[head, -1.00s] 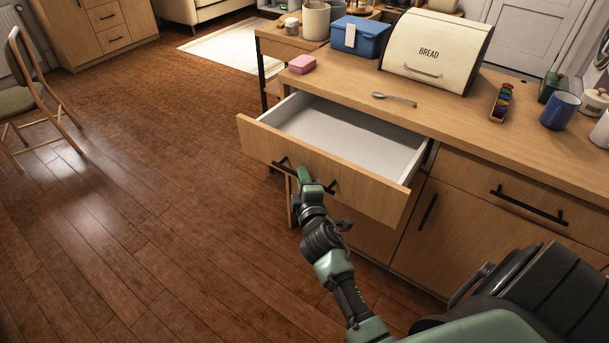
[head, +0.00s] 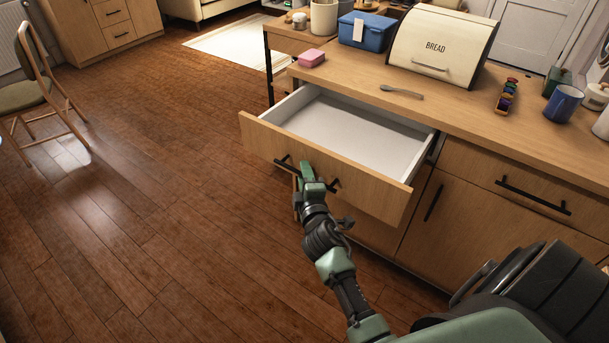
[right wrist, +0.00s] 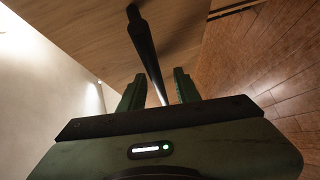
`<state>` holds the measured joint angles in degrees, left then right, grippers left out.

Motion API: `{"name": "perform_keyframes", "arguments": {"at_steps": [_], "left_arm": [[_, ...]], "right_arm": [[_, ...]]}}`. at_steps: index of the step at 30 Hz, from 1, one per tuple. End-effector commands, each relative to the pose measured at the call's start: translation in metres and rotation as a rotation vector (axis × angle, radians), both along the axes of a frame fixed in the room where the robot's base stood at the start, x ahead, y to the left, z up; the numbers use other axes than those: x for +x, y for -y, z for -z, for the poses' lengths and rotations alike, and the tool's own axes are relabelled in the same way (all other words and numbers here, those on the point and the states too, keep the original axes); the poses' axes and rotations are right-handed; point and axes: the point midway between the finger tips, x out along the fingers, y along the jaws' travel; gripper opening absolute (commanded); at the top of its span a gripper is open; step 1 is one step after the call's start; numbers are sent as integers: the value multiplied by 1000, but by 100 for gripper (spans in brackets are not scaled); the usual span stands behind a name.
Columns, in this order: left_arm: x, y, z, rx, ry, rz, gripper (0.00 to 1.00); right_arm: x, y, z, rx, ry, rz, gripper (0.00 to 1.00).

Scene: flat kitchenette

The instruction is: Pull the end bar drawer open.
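The end bar drawer (head: 300,165) is pulled well out of the wooden counter, and its white inside (head: 355,132) looks empty. Its front carries a black bar handle (head: 283,163). My right gripper (head: 306,172) is at the middle of this handle and hides part of it. In the right wrist view the handle (right wrist: 148,45) runs between the two fingers of my right gripper (right wrist: 159,82). My left gripper is not in view.
The counter top bears a bread box (head: 440,45), a blue box (head: 361,30), a pink box (head: 311,58), a spoon (head: 400,92) and a blue mug (head: 563,103). A chair (head: 40,90) stands far left. The floor (head: 150,230) left of the drawer is clear.

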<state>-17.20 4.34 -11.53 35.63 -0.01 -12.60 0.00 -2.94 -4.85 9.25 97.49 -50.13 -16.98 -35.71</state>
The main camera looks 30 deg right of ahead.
Motion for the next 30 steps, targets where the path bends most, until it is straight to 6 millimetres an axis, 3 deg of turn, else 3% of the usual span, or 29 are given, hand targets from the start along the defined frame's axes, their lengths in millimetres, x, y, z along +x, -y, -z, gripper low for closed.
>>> {"name": "perform_keyframes", "arguments": {"at_steps": [7, 18, 30], "left_arm": [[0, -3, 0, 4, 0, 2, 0], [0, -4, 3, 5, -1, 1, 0], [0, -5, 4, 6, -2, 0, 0]], "right_arm": [[-9, -4, -1, 0, 0, -1, 33], [-63, -25, -8, 2, -1, 0, 33], [-72, -29, -11, 0, 0, 0, 33]]}}
